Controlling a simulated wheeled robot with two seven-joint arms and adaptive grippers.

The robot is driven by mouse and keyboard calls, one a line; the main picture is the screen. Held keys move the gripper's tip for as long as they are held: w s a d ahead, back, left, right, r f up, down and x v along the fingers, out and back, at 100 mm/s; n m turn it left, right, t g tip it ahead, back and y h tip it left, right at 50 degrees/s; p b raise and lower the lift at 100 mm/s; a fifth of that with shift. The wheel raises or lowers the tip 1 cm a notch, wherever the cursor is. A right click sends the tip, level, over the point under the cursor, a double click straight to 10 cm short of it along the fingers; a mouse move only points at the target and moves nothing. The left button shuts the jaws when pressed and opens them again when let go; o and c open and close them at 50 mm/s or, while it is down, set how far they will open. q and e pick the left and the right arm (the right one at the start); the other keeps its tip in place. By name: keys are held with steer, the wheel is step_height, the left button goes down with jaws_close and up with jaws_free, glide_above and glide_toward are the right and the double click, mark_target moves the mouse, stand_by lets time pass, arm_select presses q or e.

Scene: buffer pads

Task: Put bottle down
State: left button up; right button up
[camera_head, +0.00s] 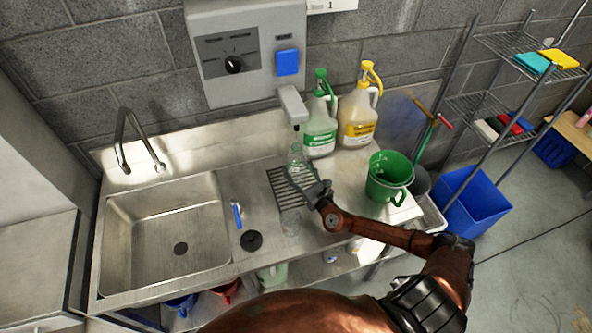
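A clear bottle (296,156) stands upright under the dispenser spout (293,104), over the dark drain grate (278,184) on the steel counter. My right gripper (303,178), on the arm coming in from the right, is at the bottle's lower part. Its fingers are small and overlap the bottle and grate, so I cannot tell whether they close on it. A second clear container (290,222) stands on the counter in front of the grate. My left gripper is not in view.
A green-capped jug (320,132) and a yellow-capped jug (358,116) stand behind the grate. A green bucket (388,178) is to the right. The sink (170,232), blue-handled tool (237,213) and black disc (251,241) are to the left.

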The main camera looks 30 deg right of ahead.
steer(key=shift+f, duration=0.4)
steer(key=o, duration=0.9)
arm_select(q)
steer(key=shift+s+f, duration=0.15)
arm_select(e)
steer(key=o, duration=0.4)
steer(key=shift+r, duration=0.15)
steer(key=shift+s, duration=0.2)
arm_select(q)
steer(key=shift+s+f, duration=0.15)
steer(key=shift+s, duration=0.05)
arm_select(e)
steer(key=s, duration=1.1)
steer(key=shift+s+a, duration=0.1)
steer(key=shift+s, duration=0.2)
